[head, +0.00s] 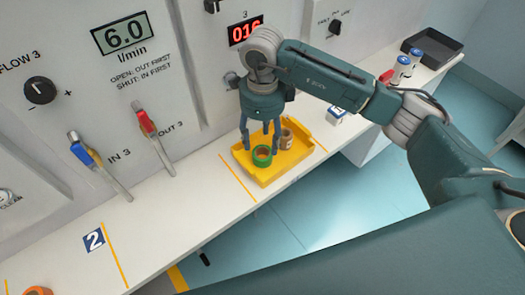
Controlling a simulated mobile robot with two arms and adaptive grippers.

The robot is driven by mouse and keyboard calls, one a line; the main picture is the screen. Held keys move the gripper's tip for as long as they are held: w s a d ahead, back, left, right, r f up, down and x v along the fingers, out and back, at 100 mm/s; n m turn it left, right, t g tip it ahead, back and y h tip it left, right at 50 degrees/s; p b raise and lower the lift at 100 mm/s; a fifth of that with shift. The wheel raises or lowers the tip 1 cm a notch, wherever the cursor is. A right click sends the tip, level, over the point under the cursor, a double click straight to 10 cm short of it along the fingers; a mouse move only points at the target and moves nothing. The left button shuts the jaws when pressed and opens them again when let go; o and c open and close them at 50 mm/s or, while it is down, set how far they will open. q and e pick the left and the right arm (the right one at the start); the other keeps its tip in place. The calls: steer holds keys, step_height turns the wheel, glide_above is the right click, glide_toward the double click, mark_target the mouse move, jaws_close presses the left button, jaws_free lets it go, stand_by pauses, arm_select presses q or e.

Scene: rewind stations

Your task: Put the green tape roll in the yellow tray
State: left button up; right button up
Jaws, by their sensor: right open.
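The yellow tray (268,180) lies on the white counter below the wall panel. The green tape roll (262,157) sits inside the tray, toward its left half, and appears to lie flat with its hole facing up. My right gripper (260,148) points down over the tray, with its open fingers just above and behind the roll. Whether a finger touches the roll cannot be told. A small brown jar (287,139) stands in the tray to the right of the roll, close to the right finger. My left gripper is not in view.
On the wall panel, levers (155,140) and (98,163) lean over the counter at left. An orange roll (38,291) lies at the bottom left. Blue-and-white containers (402,67) and a black tray (432,47) stand at the far right.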

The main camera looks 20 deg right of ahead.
mark_target(263, 153)
step_height(263, 153, up, 6)
steer(key=shift+f+b, duration=0.25)
steer(key=shift+b, duration=0.25)
steer(key=shift+s+f, duration=0.1)
